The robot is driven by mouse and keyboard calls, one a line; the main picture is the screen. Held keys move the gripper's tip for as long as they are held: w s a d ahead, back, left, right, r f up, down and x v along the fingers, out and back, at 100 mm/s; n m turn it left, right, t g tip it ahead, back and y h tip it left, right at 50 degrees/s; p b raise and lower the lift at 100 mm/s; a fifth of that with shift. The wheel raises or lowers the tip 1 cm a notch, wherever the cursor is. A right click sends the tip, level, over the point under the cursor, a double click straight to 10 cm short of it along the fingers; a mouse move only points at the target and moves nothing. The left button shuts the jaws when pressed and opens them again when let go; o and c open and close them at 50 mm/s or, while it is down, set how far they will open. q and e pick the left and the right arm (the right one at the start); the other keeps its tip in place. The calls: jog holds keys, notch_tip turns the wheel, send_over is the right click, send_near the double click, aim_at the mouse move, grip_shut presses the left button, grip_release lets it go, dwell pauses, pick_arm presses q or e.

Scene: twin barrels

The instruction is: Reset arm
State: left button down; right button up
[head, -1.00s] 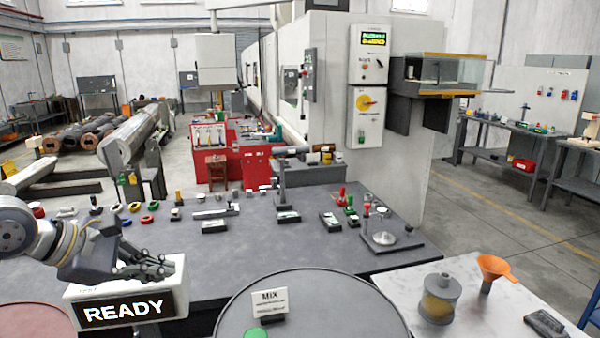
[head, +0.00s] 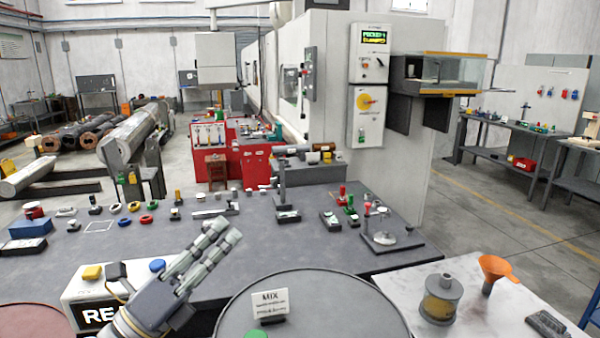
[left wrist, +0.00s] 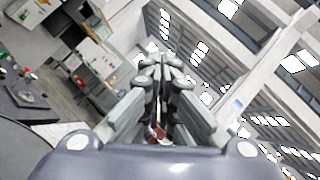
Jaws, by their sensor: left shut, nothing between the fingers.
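My left gripper (head: 222,238) is in the lower left of the head view, in front of the white box with the READY sign (head: 92,312). Its fingers point up and to the right, over the near part of the grey table. In the left wrist view the fingers (left wrist: 160,62) are together with nothing held between them, pointing up toward the ceiling and wall. The wrist hides part of the sign, so only its first letters show. My right gripper is not in view.
A round barrel lid (head: 350,310) with a MIX card (head: 270,304) is right of the gripper. The grey table (head: 290,245) holds small parts along its far side. An orange funnel (head: 497,270) and a metal canister (head: 440,298) stand at the right. Yellow and blue buttons top the box.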

pick_arm(q)
jog(key=s+a+f+n+g+y, duration=0.1)
jog(key=a+f+n+y, duration=0.4)
jog(key=f+n, duration=0.4)
jog(key=s+a+f+n+g+y, duration=0.1)
jog(key=a+f+n+y, duration=0.3)
jog(key=f+n+y, duration=0.4)
jog(key=s+a+f+n+g+y, duration=0.1)
jog(key=a+f+n+y, duration=0.35)
jog(key=f+n, duration=0.55)
jog(key=s+d+f+n+g, duration=0.2)
jog(key=s+f+g, duration=0.1)
jog(key=s+f, duration=0.3)
jog(key=s+d+f+n+g+h, duration=0.15)
jog(key=s+f+g, duration=0.25)
jog(key=s, duration=0.5)
jog(key=s+d+f+n+g, duration=0.2)
jog(key=s+f+n+g, duration=0.1)
jog(key=s+f, duration=0.35)
notch_tip(320, 180, down, 27)
jog(key=s+g, duration=0.2)
jog(key=s, duration=0.1)
jog(key=s+a+f+g+b, duration=0.1)
jog(key=s+a+f, duration=0.2)
jog(key=s+f, duration=1.3)
jog(key=shift+s+m, duration=0.25)
jog(key=shift+m, duration=0.1)
